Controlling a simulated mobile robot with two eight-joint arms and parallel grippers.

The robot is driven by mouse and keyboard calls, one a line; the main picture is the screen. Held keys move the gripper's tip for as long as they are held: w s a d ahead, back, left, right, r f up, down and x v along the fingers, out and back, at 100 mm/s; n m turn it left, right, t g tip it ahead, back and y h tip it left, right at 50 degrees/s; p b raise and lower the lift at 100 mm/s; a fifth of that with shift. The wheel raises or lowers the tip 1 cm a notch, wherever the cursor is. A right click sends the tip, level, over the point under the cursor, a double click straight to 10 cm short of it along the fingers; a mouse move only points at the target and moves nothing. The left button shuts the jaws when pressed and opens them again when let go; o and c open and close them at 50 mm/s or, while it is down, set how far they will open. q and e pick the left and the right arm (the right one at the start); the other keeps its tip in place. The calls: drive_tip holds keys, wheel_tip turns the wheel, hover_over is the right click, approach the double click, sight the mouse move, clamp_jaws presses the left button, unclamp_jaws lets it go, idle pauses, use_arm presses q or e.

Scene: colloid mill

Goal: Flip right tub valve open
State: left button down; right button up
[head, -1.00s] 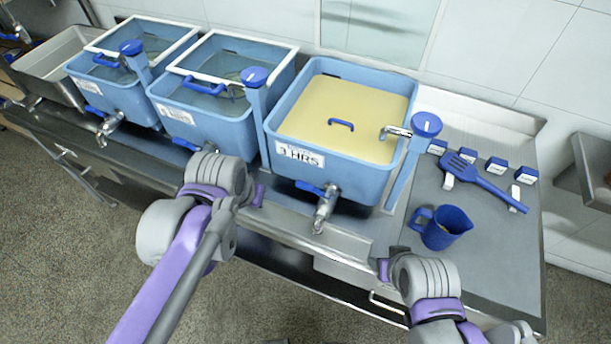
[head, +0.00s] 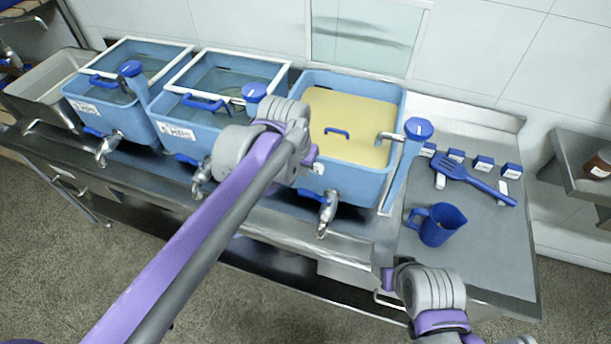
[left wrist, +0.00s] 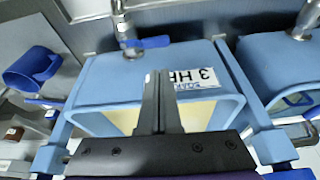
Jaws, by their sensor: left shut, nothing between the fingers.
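The right tub (head: 372,182) is blue, holds a yellow mass, and has a "3 HRS" label, readable in the left wrist view (left wrist: 195,78). Its metal valve (head: 326,212) sticks out low on the front wall. The valve's blue handle (head: 309,194) points sideways to the left; it also shows in the left wrist view (left wrist: 150,42). My left gripper (head: 312,160) is in front of this tub's front left corner, above the handle and apart from it. Its fingers (left wrist: 160,75) are shut and empty. My right gripper (head: 388,278) is low in front of the counter; its fingers are unclear.
Two more blue tubs with white-framed lids (head: 232,52) and similar valves stand left. A blue jug (head: 440,224), a blue slotted spatula (head: 470,178) and several small blue-topped boxes lie on the right counter. A spout post (head: 405,165) stands at the tub's right.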

sight(307, 193)
use_arm(q)
drive_tip(key=x, duration=0.9)
drive_tip(key=shift+f, duration=0.15)
